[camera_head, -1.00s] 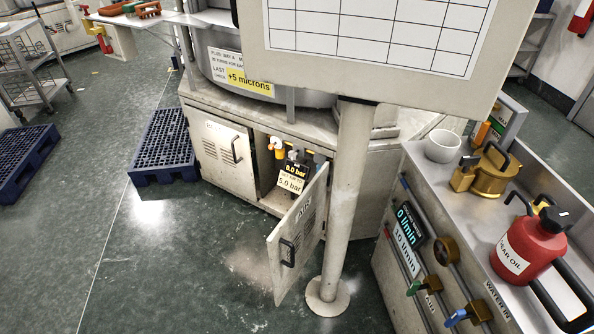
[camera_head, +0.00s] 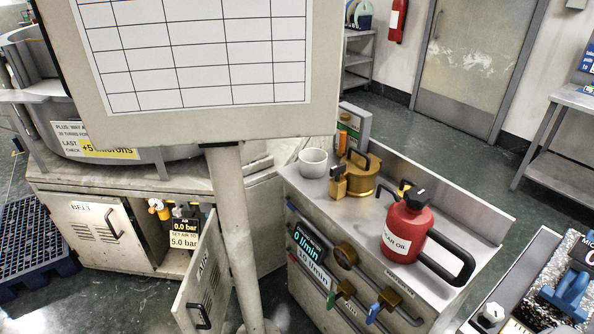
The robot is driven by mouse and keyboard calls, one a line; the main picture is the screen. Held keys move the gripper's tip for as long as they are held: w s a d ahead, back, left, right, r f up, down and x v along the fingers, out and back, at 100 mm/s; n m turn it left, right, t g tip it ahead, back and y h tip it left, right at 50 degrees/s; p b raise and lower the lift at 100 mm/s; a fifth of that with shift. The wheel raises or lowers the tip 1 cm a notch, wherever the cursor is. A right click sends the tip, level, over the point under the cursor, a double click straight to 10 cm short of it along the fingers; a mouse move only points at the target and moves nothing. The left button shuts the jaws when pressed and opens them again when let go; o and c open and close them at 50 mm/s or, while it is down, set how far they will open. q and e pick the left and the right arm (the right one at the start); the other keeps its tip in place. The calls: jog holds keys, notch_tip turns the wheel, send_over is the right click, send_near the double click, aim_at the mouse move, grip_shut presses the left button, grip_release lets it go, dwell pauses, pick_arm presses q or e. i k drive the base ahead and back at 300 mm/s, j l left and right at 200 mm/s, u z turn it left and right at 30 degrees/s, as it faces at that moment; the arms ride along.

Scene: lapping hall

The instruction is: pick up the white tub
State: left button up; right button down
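The white tub (camera_head: 313,162) is a small round open cup-like vessel. It stands upright on the left part of the grey metal counter (camera_head: 345,218), near its back left corner. A brass lidded pot (camera_head: 357,176) with a dark handle stands just to its right. Neither of my grippers shows in the head view, so their state is hidden.
A red oil can (camera_head: 407,228) stands further right on the counter. A post (camera_head: 232,220) carrying a gridded board (camera_head: 195,55) rises left of the counter. An open cabinet door (camera_head: 205,275) juts out below. Valve handles stick out from the counter's front. Open floor lies behind right.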

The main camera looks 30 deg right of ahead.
aim_at(313, 161)
jog(key=i+j+z, duration=0.2)
jog(key=z, duration=0.25)
jog(key=i+j+z, duration=0.1)
jog(key=j+z, duration=0.35)
jog(key=l, duration=0.1)
